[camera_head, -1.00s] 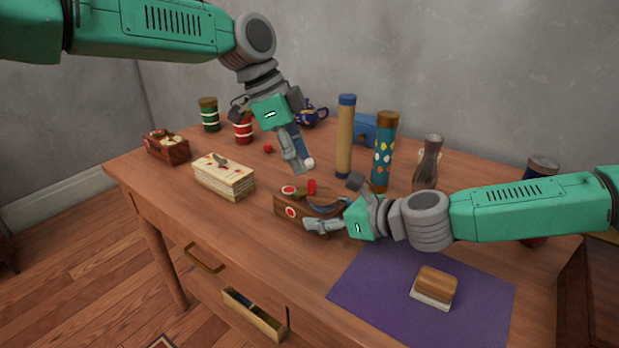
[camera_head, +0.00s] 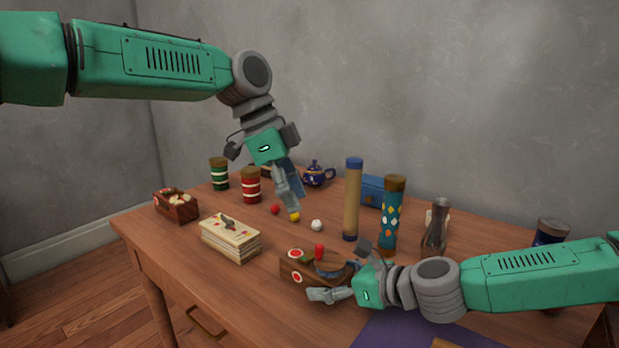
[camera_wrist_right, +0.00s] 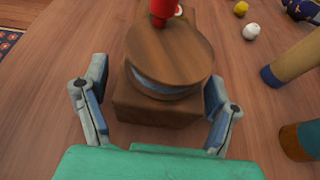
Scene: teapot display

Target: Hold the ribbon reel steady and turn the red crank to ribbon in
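The ribbon reel is a wooden box with a round wooden spool on top (camera_head: 296,271), standing at the table's front middle. Its red crank knob (camera_head: 320,251) sticks up from the spool and shows at the top of the right wrist view (camera_wrist_right: 162,10). My right gripper (camera_head: 345,271) is open, with one finger on each side of the reel. In the right wrist view (camera_wrist_right: 158,103), a gap shows at the left finger; the right finger is close against the spool, contact unclear. My left gripper (camera_head: 291,207) hangs above the table behind the reel, fingers overlapping in view.
Red (camera_head: 275,209), yellow (camera_head: 295,217) and white (camera_head: 316,225) balls lie behind the reel near my left gripper. A card stack (camera_head: 231,237) stands left. A tan cylinder (camera_head: 352,200), patterned cylinder (camera_head: 392,217) and dark vase (camera_head: 434,232) stand right. A purple mat (camera_head: 400,332) lies in front.

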